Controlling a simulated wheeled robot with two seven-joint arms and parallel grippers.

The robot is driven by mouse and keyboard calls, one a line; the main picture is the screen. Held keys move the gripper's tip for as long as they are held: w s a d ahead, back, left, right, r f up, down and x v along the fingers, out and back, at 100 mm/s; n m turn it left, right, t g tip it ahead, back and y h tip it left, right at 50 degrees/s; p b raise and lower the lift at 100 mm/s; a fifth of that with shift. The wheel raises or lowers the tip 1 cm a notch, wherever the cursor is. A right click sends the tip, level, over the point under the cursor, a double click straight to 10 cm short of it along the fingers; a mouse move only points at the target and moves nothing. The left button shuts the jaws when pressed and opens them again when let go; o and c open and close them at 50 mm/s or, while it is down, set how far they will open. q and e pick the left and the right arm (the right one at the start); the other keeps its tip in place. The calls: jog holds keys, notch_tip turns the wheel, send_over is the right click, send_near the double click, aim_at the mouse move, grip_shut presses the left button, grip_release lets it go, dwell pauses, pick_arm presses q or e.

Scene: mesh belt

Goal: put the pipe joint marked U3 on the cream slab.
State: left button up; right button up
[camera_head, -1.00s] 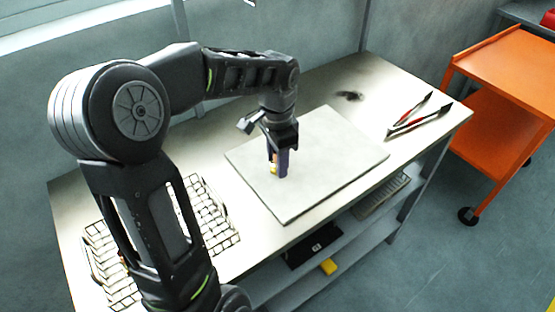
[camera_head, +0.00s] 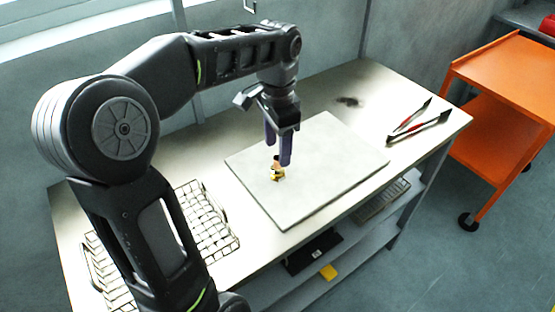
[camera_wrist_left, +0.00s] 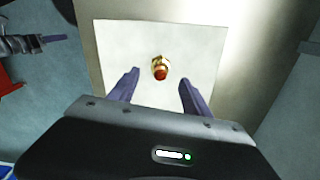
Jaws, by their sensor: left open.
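The pipe joint (camera_head: 277,173) is a small brass-yellow piece with a darker top. It stands on the cream slab (camera_head: 330,160), left of the slab's middle. In the left wrist view the joint (camera_wrist_left: 159,67) shows a red end and sits on the pale slab (camera_wrist_left: 115,50). I cannot read its mark. My left gripper (camera_head: 278,150) is open, just above and around the line of the joint, with its purple fingers apart. In the left wrist view the left gripper (camera_wrist_left: 158,85) has clear space between each finger and the joint. My right gripper is not in view.
A wire mesh belt (camera_head: 215,235) lies at the table's left, partly hidden behind my left arm. Red-handled tongs (camera_head: 418,125) lie at the right of the table. An orange cart (camera_head: 500,85) stands to the right.

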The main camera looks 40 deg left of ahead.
aim_at(277, 158)
pick_arm(q)
notch_tip(277, 158, up, 5)
jog(key=shift+r+p, duration=0.1)
jog(key=shift+p, duration=0.6)
